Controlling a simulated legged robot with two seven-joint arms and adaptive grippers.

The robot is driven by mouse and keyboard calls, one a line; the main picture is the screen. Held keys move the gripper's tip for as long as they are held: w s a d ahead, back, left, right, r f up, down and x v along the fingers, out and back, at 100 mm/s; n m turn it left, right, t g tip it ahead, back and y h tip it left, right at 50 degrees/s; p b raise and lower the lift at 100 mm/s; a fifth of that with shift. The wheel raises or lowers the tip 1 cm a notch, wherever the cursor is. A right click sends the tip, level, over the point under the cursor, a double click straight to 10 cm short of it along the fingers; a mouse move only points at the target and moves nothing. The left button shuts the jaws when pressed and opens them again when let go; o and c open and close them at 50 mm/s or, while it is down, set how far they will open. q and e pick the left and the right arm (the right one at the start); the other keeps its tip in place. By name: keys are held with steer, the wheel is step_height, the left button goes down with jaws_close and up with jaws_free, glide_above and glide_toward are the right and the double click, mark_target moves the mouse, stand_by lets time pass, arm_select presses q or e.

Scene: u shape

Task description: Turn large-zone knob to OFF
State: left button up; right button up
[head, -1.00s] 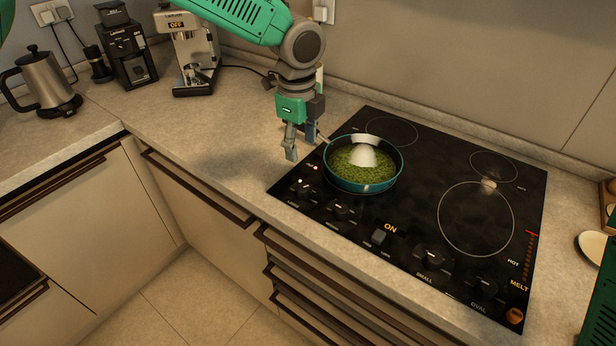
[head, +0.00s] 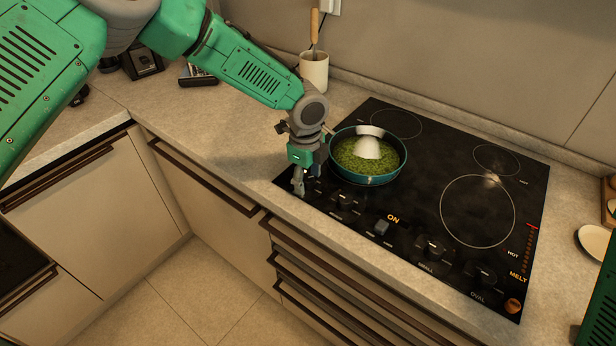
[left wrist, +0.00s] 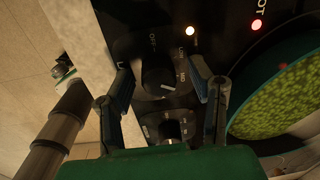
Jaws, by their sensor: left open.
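My left gripper (head: 303,184) is open and low over the front left corner of the black cooktop. In the left wrist view a dark round knob (left wrist: 157,78) lies between the spread fingertips of this gripper (left wrist: 161,72), with a visible gap to each. OFF and other setting marks are printed around it, and a partly hidden label starts with L. In the head view my gripper mostly hides this knob. A second knob (left wrist: 172,130) lies nearer the palm. My right gripper is not in view.
A teal pan (head: 366,156) of green food with a white lump sits close beside my left gripper. Several other knobs line the front of the cooktop (head: 420,170). A cream pot (head: 314,71) stands behind my arm.

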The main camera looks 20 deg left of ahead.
arm_select(q)
jaws_close()
